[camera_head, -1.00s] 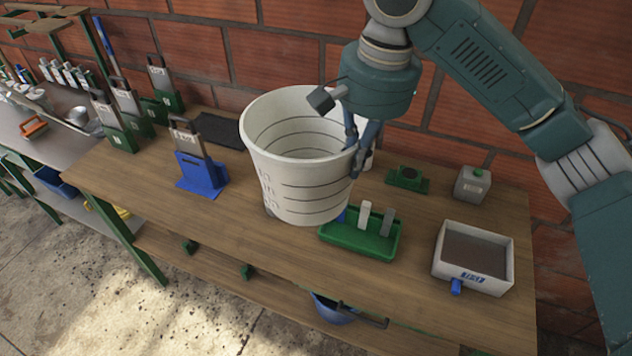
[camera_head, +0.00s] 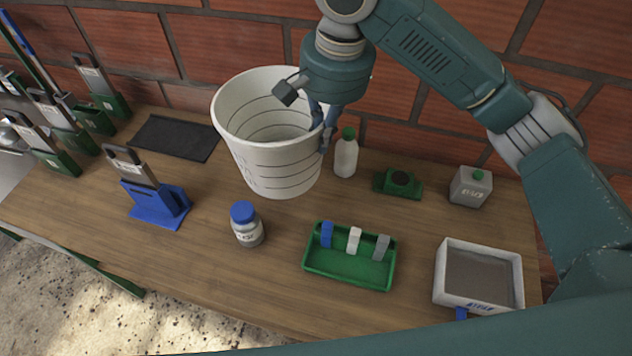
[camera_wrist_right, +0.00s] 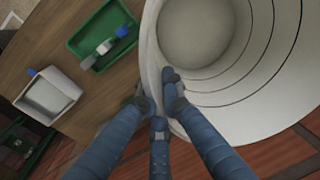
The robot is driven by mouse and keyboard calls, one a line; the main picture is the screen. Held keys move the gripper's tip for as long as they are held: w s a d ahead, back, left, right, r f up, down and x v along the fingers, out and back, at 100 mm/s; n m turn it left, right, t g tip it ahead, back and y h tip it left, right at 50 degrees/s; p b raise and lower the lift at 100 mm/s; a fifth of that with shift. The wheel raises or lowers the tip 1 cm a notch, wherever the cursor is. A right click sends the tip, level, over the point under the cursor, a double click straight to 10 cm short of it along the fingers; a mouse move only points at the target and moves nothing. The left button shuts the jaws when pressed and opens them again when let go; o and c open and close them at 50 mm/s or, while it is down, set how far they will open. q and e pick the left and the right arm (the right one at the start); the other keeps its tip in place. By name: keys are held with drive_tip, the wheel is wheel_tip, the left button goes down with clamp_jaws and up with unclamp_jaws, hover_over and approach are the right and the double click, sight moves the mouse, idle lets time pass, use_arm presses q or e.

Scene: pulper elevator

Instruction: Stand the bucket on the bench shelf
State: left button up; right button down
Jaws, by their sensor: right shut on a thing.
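The white bucket (camera_head: 272,165) is held upright over the back middle of the wooden bench (camera_head: 200,262). Dark rings run around it and it looks empty. My right gripper (camera_head: 326,128) is shut on the right side of its rim. In the right wrist view the fingers (camera_wrist_right: 160,92) pinch the wall of the bucket (camera_wrist_right: 285,105), with its inside floor in sight. I cannot tell for sure whether its base touches the bench top. The lower bench shelf is hidden in the head view now. My left gripper is not in view.
A blue-capped jar (camera_head: 247,226), a green tray (camera_head: 350,268), a green-capped bottle (camera_head: 345,154) and a white box (camera_head: 478,303) stand near the bucket. A blue stand (camera_head: 158,205) and a black mat (camera_head: 175,138) are to the left. A teal arm part of mine crosses the bench's front right.

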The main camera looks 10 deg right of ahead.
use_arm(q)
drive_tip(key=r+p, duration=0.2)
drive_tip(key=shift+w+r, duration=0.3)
use_arm(e)
wheel_tip(320, 180, down, 14)
drive_tip(key=shift+w, duration=0.35)
drive_tip(key=c, duration=1.9)
unclamp_jaws()
drive_tip(key=shift+f, duration=0.1)
drive_tip(key=shift+c, duration=0.2)
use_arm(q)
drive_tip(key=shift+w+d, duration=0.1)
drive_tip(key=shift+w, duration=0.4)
